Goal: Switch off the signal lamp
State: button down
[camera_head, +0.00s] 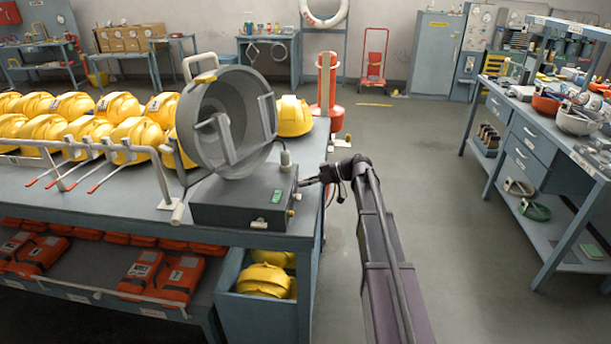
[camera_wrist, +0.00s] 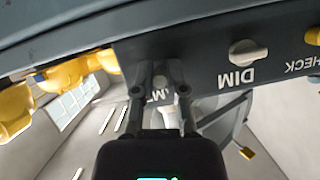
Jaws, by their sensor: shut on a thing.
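The signal lamp (camera_head: 228,118) is a big round grey lamp head tilted on a dark grey box (camera_head: 240,205), at the right end of the bench. A small green patch shows on the box front. My gripper (camera_head: 310,182) reaches the box's right side. In the wrist view, my gripper (camera_wrist: 160,72) is shut on a small light knob (camera_wrist: 160,83) on the grey panel; the fingers partly hide it and its label. Beside it, a pale knob (camera_wrist: 247,53) has an upside-down DIM label. A yellow control (camera_wrist: 313,36) near CHECK is at the right edge.
Yellow helmets (camera_head: 85,125) and a rail with red-tipped handles fill the bench left of the lamp. An orange post (camera_head: 327,85) stands behind it. A cluttered workbench (camera_head: 530,150) is at right, with open floor between.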

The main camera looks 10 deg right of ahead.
jog(key=r+h+p, duration=0.1)
jog(key=h+p, duration=0.1)
jog(key=p, duration=0.1)
jog(key=shift+r+p, duration=0.1)
jog(key=shift+p, duration=0.3)
jog(key=shift+a+g+h+p, duration=0.1)
jog(key=shift+g+h+p, duration=0.4)
jog(key=shift+h+p, duration=0.55)
jog(key=c, duration=0.7)
grip_release()
jog(key=shift+f+b, duration=0.25)
jog(key=shift+b, duration=0.1)
jog(key=y+b, duration=0.2)
jog(key=b, duration=0.1)
jog(key=shift+f+t, duration=0.3)
jog(key=shift+f, duration=0.1)
jog(key=y+b, duration=0.2)
jog(key=b, duration=0.2)
jog(key=f+t+y+b, duration=0.1)
jog(key=y+b, duration=0.1)
jog(key=b, duration=0.1)
jog(key=y+b, duration=0.2)
jog(key=b, duration=0.2)
jog(key=shift+f+t+b, duration=0.2)
jog(key=shift+t+b, duration=0.15)
jog(key=shift+t, duration=0.05)
